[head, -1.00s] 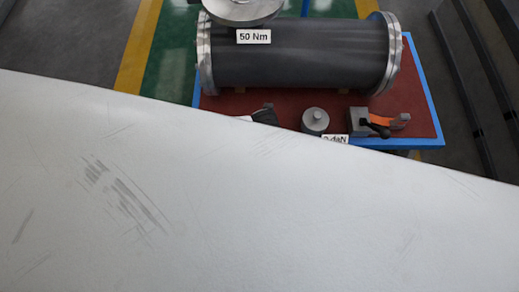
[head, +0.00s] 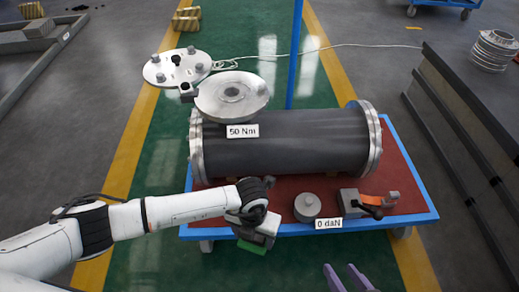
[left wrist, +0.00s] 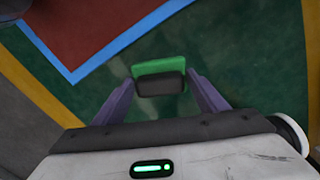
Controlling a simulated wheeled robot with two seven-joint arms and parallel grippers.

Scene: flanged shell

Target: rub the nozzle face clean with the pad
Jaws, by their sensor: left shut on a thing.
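The grey shell (head: 290,140) lies on a red-topped blue cart, with a shiny flange at each end. Its nozzle (head: 250,98) points up at the shell's left end, showing a round metal face with a darker centre. My left gripper (head: 258,236) is over the cart's front edge, below and apart from the nozzle. It is shut on the black grip (left wrist: 160,85) of the green pad (left wrist: 158,68), also seen in the head view (head: 252,248). The purple fingertips of my right gripper (head: 348,278) show at the bottom edge, apart and empty.
Labels read "50 Nm" and "0 daN". A round plate with knobs (head: 178,67) lies behind left. A blue post (head: 296,55) rises behind the shell. Dark beams (head: 465,120) stand right.

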